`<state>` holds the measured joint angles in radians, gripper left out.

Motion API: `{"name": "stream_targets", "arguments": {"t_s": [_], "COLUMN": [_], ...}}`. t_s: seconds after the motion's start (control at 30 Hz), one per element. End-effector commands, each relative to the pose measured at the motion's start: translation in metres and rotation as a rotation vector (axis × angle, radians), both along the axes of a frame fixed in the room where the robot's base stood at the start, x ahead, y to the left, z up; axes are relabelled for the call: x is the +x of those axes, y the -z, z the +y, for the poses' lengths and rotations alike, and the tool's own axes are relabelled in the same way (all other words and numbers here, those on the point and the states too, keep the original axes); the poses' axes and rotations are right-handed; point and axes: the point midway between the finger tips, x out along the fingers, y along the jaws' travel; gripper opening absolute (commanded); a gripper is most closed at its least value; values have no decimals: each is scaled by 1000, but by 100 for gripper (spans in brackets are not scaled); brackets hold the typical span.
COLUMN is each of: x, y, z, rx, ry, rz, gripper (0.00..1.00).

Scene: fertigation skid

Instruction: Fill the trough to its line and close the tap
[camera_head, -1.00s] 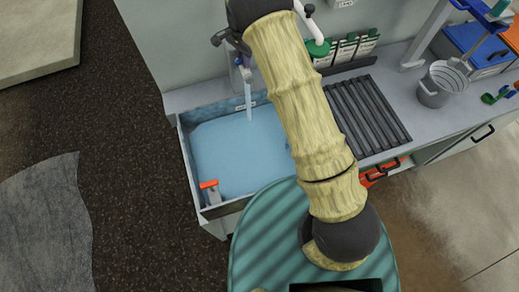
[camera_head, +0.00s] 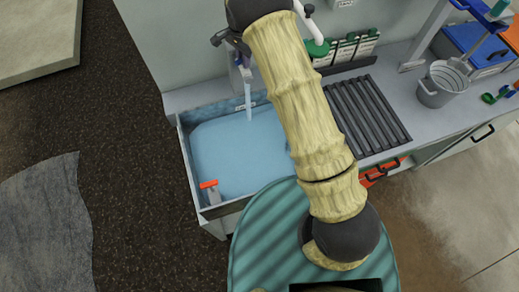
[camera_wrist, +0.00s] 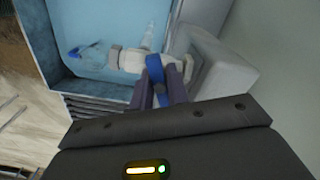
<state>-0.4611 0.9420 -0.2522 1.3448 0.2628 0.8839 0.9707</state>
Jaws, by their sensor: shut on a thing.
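The trough (camera_head: 187,160) holds blue water (camera_head: 235,155) in the head view. A stream (camera_head: 248,98) falls from the tap (camera_head: 245,72) into it. In the wrist view my gripper (camera_wrist: 160,92) is shut on the blue tap handle (camera_wrist: 155,68), beside the pale tap body (camera_wrist: 130,60). The water also shows below the tap in the wrist view (camera_wrist: 100,30). In the head view my arm hides part of the tap area.
An orange-topped fitting (camera_head: 209,185) stands at the trough's front left corner. Right of the trough are a dark slatted rack (camera_head: 368,115), a grey bucket (camera_head: 440,85) and blue bins (camera_head: 470,45). A wall stands behind the tap. Dark floor (camera_head: 120,130) at left is clear.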

Motion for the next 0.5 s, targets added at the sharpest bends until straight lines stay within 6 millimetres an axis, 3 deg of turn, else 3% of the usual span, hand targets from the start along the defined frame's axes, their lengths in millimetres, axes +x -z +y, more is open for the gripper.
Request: {"name": "stream_targets", "arguments": {"t_s": [0.03,0.5], "x": [-5,-5], "y": [8,6], "z": [0,0], "rx": [-4,-4], "ry": [16,500], "rz": [18,19], "gripper": [0,0]}}
